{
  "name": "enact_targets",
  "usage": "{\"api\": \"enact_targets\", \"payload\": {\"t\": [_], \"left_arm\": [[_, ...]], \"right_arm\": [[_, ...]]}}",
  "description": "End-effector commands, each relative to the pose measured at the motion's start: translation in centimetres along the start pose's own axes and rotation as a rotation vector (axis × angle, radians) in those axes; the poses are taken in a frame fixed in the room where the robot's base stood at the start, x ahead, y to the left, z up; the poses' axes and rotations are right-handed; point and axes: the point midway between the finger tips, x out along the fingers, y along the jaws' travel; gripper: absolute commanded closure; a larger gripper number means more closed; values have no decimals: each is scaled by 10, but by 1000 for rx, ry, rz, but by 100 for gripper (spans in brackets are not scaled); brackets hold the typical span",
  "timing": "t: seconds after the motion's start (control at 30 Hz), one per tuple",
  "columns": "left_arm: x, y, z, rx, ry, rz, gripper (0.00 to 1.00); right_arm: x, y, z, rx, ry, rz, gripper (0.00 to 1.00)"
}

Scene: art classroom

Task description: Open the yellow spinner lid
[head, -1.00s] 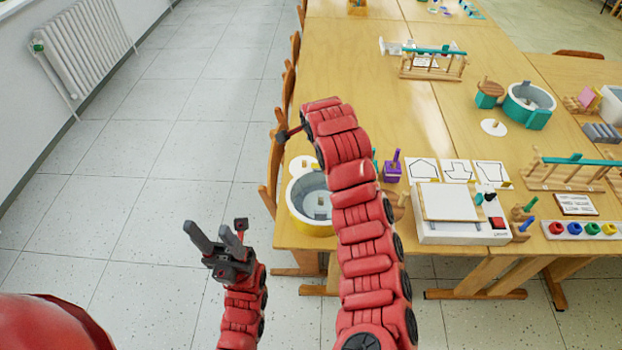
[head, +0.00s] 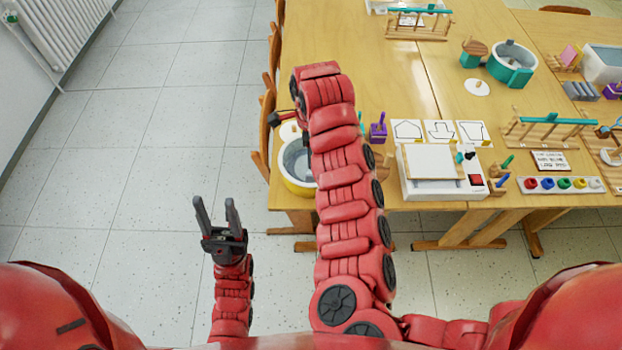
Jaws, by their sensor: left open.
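The yellow spinner (head: 297,185), a round tub with a yellow lower wall and a grey inside, stands at the table's near left corner. Its top looks uncovered. A white disc (head: 290,131) with a small knob, seemingly its lid, shows at the tub's far side, partly hidden by my right arm; whether it touches the rim I cannot tell. My left gripper (head: 216,201) is open and empty, over the floor to the left of the table, apart from the spinner. My right arm reaches over the spinner's right side; only a dark bit of its gripper (head: 279,118) shows beyond the disc.
A white device (head: 430,190), shape cards (head: 440,131) and a purple peg block (head: 378,133) lie right of my right arm. A teal spinner (head: 511,66) stands farther back with its white disc (head: 477,87) beside it. Wooden chairs (head: 264,135) line the left edge; the floor there is clear.

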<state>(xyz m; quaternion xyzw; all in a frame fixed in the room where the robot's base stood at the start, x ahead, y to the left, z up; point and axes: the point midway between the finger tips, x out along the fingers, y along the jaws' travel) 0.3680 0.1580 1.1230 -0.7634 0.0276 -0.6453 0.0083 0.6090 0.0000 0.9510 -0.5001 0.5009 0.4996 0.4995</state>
Motion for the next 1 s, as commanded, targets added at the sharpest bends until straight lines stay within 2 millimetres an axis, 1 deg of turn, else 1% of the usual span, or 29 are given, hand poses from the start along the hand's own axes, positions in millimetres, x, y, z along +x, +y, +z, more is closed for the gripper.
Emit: {"api": "enact_targets", "payload": {"t": [0.03, 0.07, 0.13, 0.2, 0.3, 0.4, 0.5, 0.6, 0.83, 0.87, 1.0], "left_arm": [[0, 0, 0, 0, 1, 0, 50], [9, 0, -2, 0, 0, 0, 50], [16, -1, -3, 0, 1, 0, 50], [19, -1, -3, 0, 1, 0, 50], [23, -1, -4, 0, 1, 0, 50], [24, -1, -4, 0, 1, 0, 50], [25, -1, -4, 0, 1, 0, 50], [25, -1, -4, 0, 1, 0, 50], [25, -1, -4, 0, 0, 0, 50], [25, -1, -4, 0, 0, 0, 50], [25, -1, -4, 0, 0, 0, 50]], "right_arm": [[13, 2, -2, 0, 5, 6, 55], [15, 2, -1, -1, 4, 8, 55], [30, 1, -1, 0, 3, 5, 55], [46, 1, -1, 2, 2, 6, 55], [65, 2, -1, 0, 1, 6, 55], [78, 0, 0, 2, -1, 1, 55], [87, 1, 1, 0, -1, 3, 55], [91, 0, 0, 0, -1, 1, 55], [92, 0, 0, -1, -1, -1, 55], [92, 0, 0, -1, -1, -1, 59], [92, 0, 0, -1, -1, -1, 84]]}}
